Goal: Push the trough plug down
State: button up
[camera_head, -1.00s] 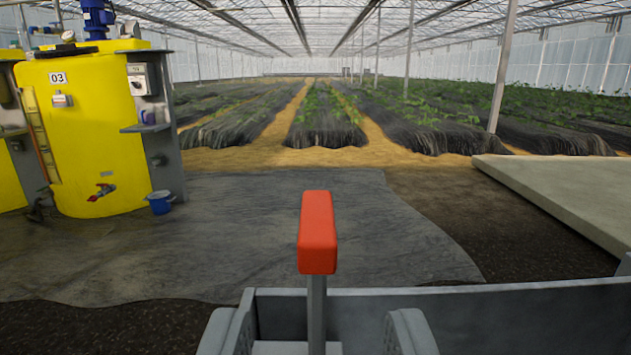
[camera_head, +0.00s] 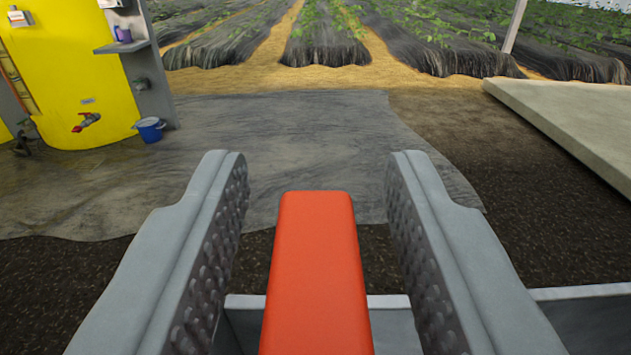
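My gripper (camera_head: 318,175) is open, with one grey, dimpled finger on each side of the red handle. A gap shows between the handle and each finger, so neither finger touches it. The plug's stem and lower end are hidden below the handle. Part of the grey trough (camera_head: 390,305) shows behind and below the handle, at the bottom of the view.
A yellow tank (camera_head: 75,75) with a red-handled tap (camera_head: 86,122) stands at the upper left. A blue bucket (camera_head: 150,129) stands beside it. A pale slab (camera_head: 580,125) lies at the right. Dark sheeting covers the open floor ahead, with planted rows beyond.

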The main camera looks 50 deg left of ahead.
grip_shut()
jog(key=shift+f, duration=2.3)
grip_release()
jog(key=v, duration=1.7)
jog(key=shift+d, duration=0.2)
jog(key=shift+s, duration=0.15)
